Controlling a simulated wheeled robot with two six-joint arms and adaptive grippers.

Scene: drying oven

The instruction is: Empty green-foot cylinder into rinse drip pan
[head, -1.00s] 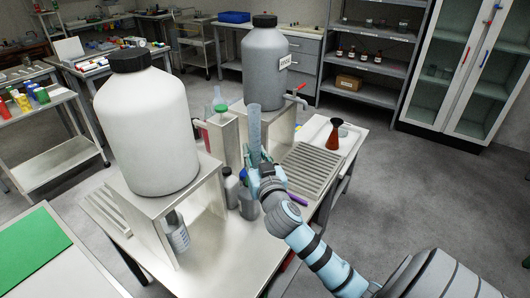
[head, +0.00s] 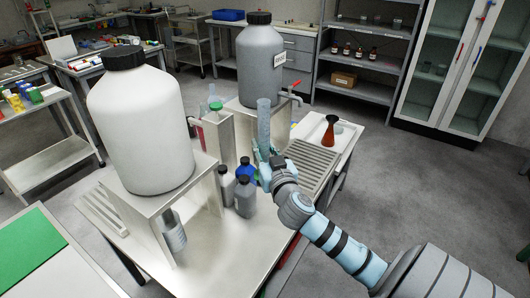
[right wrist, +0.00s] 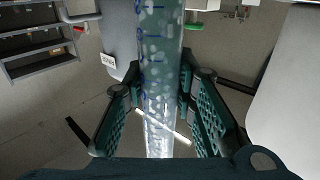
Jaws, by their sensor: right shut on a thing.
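My right gripper (head: 266,168) is shut on a tall clear graduated cylinder (head: 264,126), held nearly upright in front of the grey carboy. A little green shows low on the cylinder, beside the gripper; its foot is mostly hidden. In the right wrist view, the cylinder (right wrist: 158,70) stands between the two finger pads of the gripper (right wrist: 160,105), with blue marks and pale speckles on its wall. A grey ridged drip pan (head: 312,166) lies to the right of the cylinder, partly covered by my arm. My left gripper is not in view.
The grey carboy (head: 262,65) with a red-handled tap (head: 292,95) stands on a steel stand behind. A white carboy (head: 140,125) stands left. Bottles (head: 243,195) stand near the gripper. A red-brown flask (head: 329,131) stands in a white tray (head: 347,139).

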